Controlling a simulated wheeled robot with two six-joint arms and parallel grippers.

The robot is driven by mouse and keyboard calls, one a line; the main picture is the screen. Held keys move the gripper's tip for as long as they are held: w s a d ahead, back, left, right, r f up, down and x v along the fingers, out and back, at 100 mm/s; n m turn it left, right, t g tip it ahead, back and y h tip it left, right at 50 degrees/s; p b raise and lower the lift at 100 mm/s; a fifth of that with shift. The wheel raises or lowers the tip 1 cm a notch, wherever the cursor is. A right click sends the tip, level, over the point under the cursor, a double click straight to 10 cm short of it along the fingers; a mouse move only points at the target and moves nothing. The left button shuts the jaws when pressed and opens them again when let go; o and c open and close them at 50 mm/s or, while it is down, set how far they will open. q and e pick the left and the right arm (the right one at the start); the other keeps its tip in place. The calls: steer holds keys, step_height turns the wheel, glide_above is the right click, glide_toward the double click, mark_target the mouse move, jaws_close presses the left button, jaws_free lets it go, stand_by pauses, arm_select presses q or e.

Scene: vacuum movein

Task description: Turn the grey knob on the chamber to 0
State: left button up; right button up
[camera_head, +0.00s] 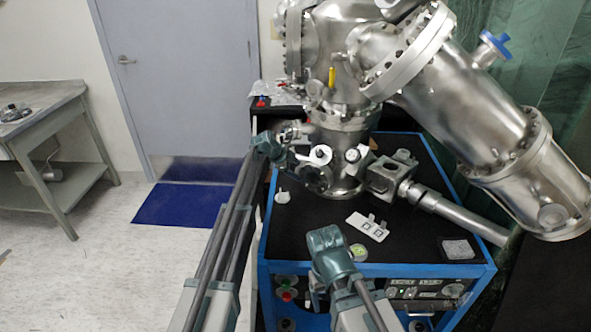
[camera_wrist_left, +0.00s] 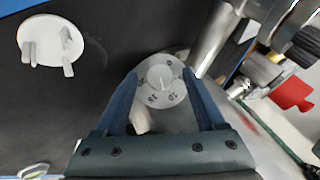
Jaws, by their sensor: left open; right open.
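The grey knob (camera_wrist_left: 160,77) is a round dial with a ring of small numbers, seen in the left wrist view. It lies between the two blue fingers of my left gripper (camera_wrist_left: 159,78), which is open around it; I cannot tell if they touch it. Some numbers are partly hidden, and the pointer's exact setting is unclear. In the head view my left gripper (camera_head: 284,148) is at the left side of the lower steel chamber (camera_head: 338,140), where the knob is hard to make out. My right gripper (camera_head: 328,245) is open above the bench's front edge, its fingers mostly hidden.
The black bench top (camera_head: 315,225) carries a white plate with clips (camera_head: 368,227), a small white pronged piece (camera_head: 282,197) and a grey square (camera_head: 457,249). A steel tube (camera_head: 465,220) slopes across its right side. Metal fittings (camera_wrist_left: 265,70) crowd the knob's right side.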

arm_select(q)
steer(key=shift+r, duration=0.1)
steer(key=p+v, duration=1)
steer(key=v, duration=0.3)
steer(key=shift+s+r+p, duration=0.15)
steer(key=shift+r+p, duration=0.1)
steer(key=shift+p, duration=0.1)
steer(key=shift+a, duration=0.15)
